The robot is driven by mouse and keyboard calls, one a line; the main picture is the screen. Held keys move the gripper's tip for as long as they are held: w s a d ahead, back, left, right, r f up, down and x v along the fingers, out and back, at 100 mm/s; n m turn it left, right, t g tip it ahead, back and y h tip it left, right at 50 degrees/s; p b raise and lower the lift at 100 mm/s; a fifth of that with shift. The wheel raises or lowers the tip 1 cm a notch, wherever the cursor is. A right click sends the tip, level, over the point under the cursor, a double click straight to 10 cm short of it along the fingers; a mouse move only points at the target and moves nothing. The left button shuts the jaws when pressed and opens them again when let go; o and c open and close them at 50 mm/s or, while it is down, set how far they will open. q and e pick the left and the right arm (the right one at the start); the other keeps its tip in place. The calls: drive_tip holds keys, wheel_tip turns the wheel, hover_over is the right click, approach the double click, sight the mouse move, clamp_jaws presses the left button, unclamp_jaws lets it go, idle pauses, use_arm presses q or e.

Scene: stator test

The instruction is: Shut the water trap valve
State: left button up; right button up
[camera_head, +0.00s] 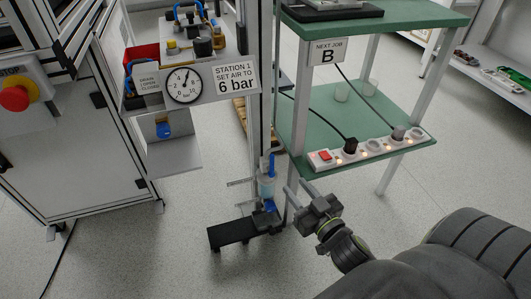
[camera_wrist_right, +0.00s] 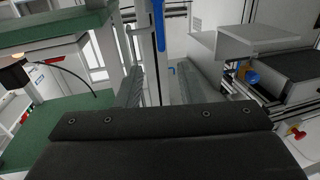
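The water trap (camera_head: 266,187) is a small clear bowl on the upright post, low down, with a blue tube above it. A blue part (camera_head: 269,206), which looks like its valve, sits at its bottom; its exact position is too small to read. My right gripper (camera_head: 297,186) is just right of the trap, fingers apart and empty, pointing towards the post. In the right wrist view, a blue upright strip (camera_wrist_right: 159,28) shows between and beyond the grey fingers; I cannot tell whether it is the tube. My left gripper is not in view.
A green two-level table (camera_head: 325,150) with a power strip (camera_head: 372,147) stands right of the post, close above my right gripper. A black foot plate (camera_head: 232,232) lies below the trap. A gauge (camera_head: 184,84) and sign (camera_head: 236,80) are at upper left. Grey floor is clear in front.

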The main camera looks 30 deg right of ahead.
sight(273, 160)
drive_tip(key=w, duration=0.7)
drive_tip(key=w+p, duration=0.1)
drive_tip(key=w, duration=0.6)
drive_tip(key=shift+w+d, duration=0.2)
drive_tip(key=shift+w, duration=0.1)
drive_tip(key=shift+c, duration=0.4)
clamp_jaws()
